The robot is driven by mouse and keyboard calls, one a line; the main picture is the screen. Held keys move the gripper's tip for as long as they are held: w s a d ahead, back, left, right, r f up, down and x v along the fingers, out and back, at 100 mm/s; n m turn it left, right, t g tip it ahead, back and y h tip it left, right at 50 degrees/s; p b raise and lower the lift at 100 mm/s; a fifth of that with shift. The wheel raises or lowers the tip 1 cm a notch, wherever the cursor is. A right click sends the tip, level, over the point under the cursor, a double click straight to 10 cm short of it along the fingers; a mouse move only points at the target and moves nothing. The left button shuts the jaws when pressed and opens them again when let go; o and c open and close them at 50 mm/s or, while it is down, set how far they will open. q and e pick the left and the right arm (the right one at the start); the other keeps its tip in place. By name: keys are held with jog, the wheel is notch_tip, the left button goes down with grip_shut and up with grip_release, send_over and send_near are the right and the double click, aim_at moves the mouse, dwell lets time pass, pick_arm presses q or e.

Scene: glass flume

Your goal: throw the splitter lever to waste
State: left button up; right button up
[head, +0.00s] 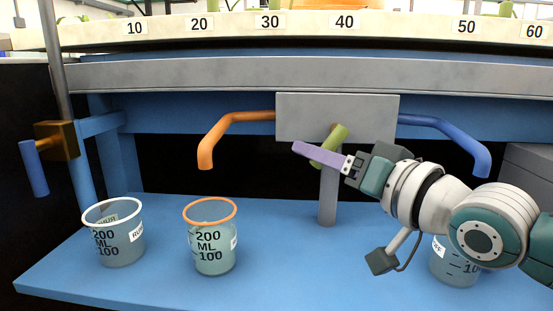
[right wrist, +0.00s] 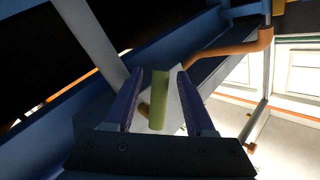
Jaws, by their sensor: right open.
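The olive-green splitter lever (head: 338,136) sits on the front of the grey splitter box (head: 375,106) and slants, its upper end to the right. In the right wrist view the lever (right wrist: 159,100) stands between the two fingers, with a visible gap on each side. My right gripper (head: 298,149) is open, its purple fingers reaching left across the lever; it also shows in the right wrist view (right wrist: 158,76). In the head view the fingers overlap part of the lever. My left gripper is out of view.
An orange spout (head: 209,142) leaves the box to the left, a blue spout (head: 470,142) to the right. An orange-rimmed beaker (head: 214,257) and a white-rimmed beaker (head: 118,250) stand on the blue shelf (head: 150,290). Another beaker (head: 456,271) is partly behind my right arm.

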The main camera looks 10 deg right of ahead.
grip_shut()
dwell(0.3)
dwell(0.3)
jog(key=shift+d+r+p, duration=0.1)
jog(key=shift+p, duration=0.6)
jog(key=n+g+h+p, duration=0.1)
jog(key=p, duration=0.3)
jog(key=d+n+g+h+p, duration=0.1)
jog(key=n+p, duration=0.1)
jog(key=p, duration=0.2)
jog(key=shift+s+d+g, duration=0.15)
jog(key=shift+s+g, duration=0.05)
jog(key=shift+g, duration=0.1)
jog(key=shift+s+d+f+n+g+h+p, duration=0.1)
jog(key=shift+d+f+n+g+h+p, duration=0.25)
jog(key=shift+n+p, duration=0.65)
jog(key=shift+f, duration=0.1)
